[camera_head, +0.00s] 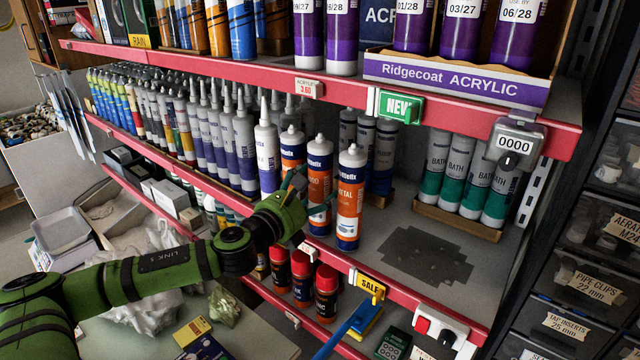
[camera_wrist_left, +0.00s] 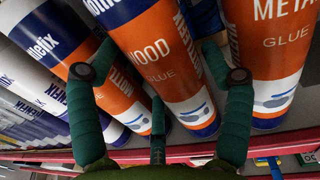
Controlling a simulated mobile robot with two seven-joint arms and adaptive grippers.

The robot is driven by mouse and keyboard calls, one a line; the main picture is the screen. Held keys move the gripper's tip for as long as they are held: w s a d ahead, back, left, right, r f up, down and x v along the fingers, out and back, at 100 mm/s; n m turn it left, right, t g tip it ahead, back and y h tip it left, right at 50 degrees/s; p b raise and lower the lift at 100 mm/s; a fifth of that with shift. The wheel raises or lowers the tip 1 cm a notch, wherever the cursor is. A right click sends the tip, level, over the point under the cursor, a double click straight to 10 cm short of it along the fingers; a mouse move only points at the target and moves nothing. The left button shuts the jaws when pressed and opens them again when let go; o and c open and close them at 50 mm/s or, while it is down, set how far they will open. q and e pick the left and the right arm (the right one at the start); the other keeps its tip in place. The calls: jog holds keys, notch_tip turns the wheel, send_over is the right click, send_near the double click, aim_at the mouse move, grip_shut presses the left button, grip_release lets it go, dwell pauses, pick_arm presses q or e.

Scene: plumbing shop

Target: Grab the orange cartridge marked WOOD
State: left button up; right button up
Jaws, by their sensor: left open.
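The orange cartridge marked WOOD (camera_wrist_left: 165,62), with a white nozzle end and blue bands, stands upright on the middle shelf; in the head view it (camera_head: 319,178) is partly hidden by a finger. My left gripper (camera_head: 306,193) is open in front of it. In the left wrist view the gripper (camera_wrist_left: 158,62) has one finger on each side of the WOOD cartridge, with a third finger low in front. I cannot tell whether they touch it. The orange METAL cartridge (camera_head: 350,197) stands close on the right, and another orange cartridge (camera_wrist_left: 72,50) on the left.
White and purple cartridges (camera_head: 267,160) stand in a row to the left. The red shelf edge (camera_head: 385,290) runs in front, with black red-capped cans (camera_head: 302,280) below. The upper shelf (camera_head: 330,88) hangs overhead. A dark bare patch (camera_head: 425,256) lies right of METAL.

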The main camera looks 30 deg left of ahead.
pick_arm(q)
jog(key=shift+w+d, duration=0.1)
jog(key=shift+w, duration=0.55)
jog(key=shift+s, duration=0.1)
jog(key=c, duration=1.4)
jog(key=shift+r, duration=0.1)
